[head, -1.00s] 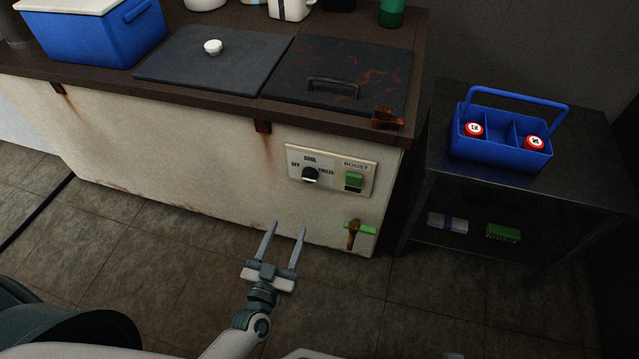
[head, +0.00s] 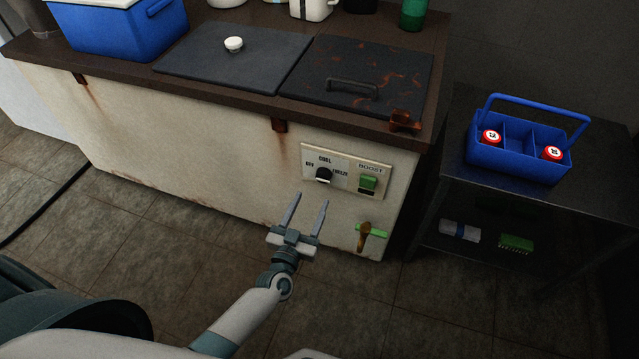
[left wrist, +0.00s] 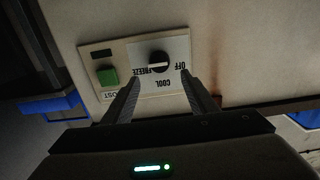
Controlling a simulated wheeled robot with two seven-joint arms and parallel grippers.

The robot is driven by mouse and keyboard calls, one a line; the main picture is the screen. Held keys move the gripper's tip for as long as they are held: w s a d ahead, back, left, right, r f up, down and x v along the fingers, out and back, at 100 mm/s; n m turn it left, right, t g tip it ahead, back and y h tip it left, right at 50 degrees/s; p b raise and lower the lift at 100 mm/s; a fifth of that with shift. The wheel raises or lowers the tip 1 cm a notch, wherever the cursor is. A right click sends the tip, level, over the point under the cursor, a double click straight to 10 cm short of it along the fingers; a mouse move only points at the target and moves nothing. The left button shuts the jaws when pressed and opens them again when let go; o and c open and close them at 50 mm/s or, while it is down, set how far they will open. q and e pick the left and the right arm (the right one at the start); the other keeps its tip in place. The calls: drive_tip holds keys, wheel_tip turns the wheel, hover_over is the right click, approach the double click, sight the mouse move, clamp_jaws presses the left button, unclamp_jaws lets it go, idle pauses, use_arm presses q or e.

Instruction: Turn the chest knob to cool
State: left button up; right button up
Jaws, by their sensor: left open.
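The black chest knob (head: 323,175) sits on a pale panel (head: 347,171) on the chest's front, with OFF at its left, COOL above and FREEZE at its right. In the left wrist view the knob (left wrist: 159,61) appears upside down, its white bar lying roughly sideways, between the OFF and FREEZE sides; I cannot tell which end points. My left gripper (head: 311,198) is open and empty, its fingers pointing up toward the panel just below the knob. In the left wrist view, the fingertips (left wrist: 160,77) flank the dial area, apart from the knob. My right gripper is not in view.
A green BOOST switch (head: 368,183) is right of the knob. A brass tap with a green handle (head: 366,234) juts out below. A dark side table (head: 445,200) with a blue carrier (head: 517,160) stands at the right. The floor before the chest is clear.

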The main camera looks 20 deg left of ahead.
sight(322, 179)
use_arm(q)
drive_tip(key=w, duration=0.8)
drive_tip(key=shift+w+d+b, duration=0.1)
drive_tip(key=shift+d+b, duration=0.05)
drive_tip(key=shift+b, duration=0.2)
drive_tip(key=c, duration=1)
